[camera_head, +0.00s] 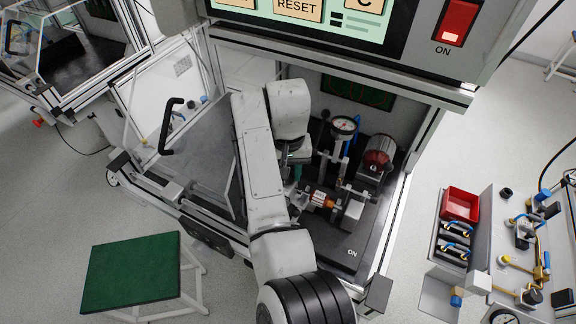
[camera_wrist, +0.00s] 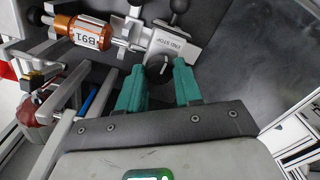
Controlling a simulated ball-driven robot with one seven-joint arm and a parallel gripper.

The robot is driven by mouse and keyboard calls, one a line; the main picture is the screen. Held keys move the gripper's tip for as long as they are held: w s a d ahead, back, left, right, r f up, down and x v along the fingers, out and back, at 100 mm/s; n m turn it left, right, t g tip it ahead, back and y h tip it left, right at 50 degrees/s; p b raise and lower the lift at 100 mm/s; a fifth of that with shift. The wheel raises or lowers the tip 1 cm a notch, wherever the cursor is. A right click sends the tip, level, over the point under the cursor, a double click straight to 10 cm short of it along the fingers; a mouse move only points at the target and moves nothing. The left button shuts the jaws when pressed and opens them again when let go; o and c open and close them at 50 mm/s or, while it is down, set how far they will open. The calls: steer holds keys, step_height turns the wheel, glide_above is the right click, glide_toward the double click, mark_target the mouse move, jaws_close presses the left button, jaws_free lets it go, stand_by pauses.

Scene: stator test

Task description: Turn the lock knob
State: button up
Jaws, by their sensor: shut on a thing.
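The lock knob (camera_wrist: 157,73) is a small dark round knob with a white line mark, below the "END STOP" block in the wrist view. My gripper (camera_wrist: 159,66) has teal fingers, one on each side of the knob, shut on it. In the head view my gripper (camera_head: 297,172) is inside the test cabinet, mostly covered by my arm, and the knob is hidden there. An orange-copper stator (camera_wrist: 88,33) with a white label, partly reading "B91", sits on a shaft beside the end stop (camera_wrist: 172,46). The stator also shows in the head view (camera_head: 322,200).
Near my gripper stand a dial gauge (camera_head: 344,125), a red-faced motor (camera_head: 377,158) and black ball-ended levers (camera_wrist: 180,6). The cabinet's open door (camera_head: 200,140) is at left. A green-topped stool (camera_head: 130,272) and a side bench with a red bin (camera_head: 460,204) stand outside.

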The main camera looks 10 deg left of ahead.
steer(key=m+p, duration=0.1)
steer(key=m, duration=0.3)
steer(key=shift+r+m, duration=0.1)
steer(key=shift+m, duration=0.2)
steer(key=shift+m+p, duration=0.5)
steer(key=shift+m, duration=1)
steer(key=o, duration=1)
steer(key=shift+o, duration=0.2)
step_height(320, 180, up, 11)
steer(key=b, duration=0.1)
steer(key=shift+f, duration=0.25)
